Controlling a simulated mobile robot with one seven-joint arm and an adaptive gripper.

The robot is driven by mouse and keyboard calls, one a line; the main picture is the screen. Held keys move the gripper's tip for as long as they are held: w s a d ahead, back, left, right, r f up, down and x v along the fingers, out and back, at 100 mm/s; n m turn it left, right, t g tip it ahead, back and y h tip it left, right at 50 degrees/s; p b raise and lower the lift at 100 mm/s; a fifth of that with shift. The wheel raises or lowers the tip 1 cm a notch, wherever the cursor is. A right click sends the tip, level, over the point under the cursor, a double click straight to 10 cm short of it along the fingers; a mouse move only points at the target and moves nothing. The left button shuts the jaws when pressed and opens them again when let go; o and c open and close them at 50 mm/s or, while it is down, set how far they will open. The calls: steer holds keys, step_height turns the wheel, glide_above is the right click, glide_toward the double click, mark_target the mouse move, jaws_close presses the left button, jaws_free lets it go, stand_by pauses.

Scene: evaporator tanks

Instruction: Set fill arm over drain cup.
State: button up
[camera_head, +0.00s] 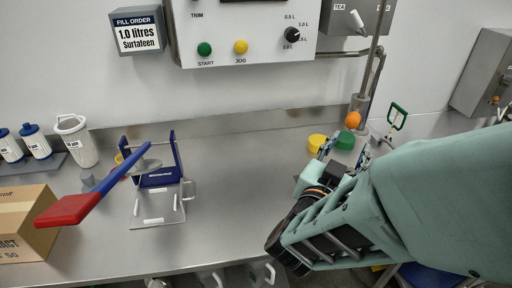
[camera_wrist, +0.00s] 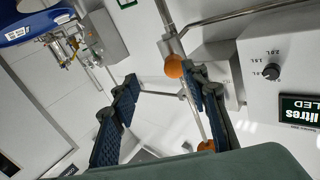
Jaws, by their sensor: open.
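A steel upright pipe (camera_head: 371,62) stands at the back right, with an orange ball (camera_head: 352,119) near its foot. The pipe also shows in the wrist view (camera_wrist: 166,18), with the orange ball (camera_wrist: 173,66) beside the right finger; I take this to be the fill arm. My gripper (camera_head: 345,154) is open and points toward the ball; whether it touches it I cannot tell. In the wrist view my gripper's (camera_wrist: 163,82) fingers stand wide apart. A yellow round piece (camera_head: 317,142) and a green one (camera_head: 345,141) lie beyond the fingers. I cannot tell which thing is the drain cup.
A control box (camera_head: 245,38) hangs on the wall. A blue stand (camera_head: 160,178) with a long red-and-blue lever (camera_head: 85,203) is at left, by a cardboard box (camera_head: 25,222) and a white jug (camera_head: 78,142). The middle of the steel bench (camera_head: 235,195) is clear.

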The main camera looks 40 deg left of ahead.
mark_target(350, 125)
steer(key=shift+y, duration=0.5)
steer(key=w+a, duration=0.1)
steer(key=w, duration=0.2)
steer(key=w+a+r, duration=0.1)
steer(key=w, duration=0.2)
steer(key=w+a, duration=0.1)
steer(key=w, duration=0.2)
steer(key=shift+w+r, duration=0.2)
steer(key=shift+c, duration=0.7)
jaws_close()
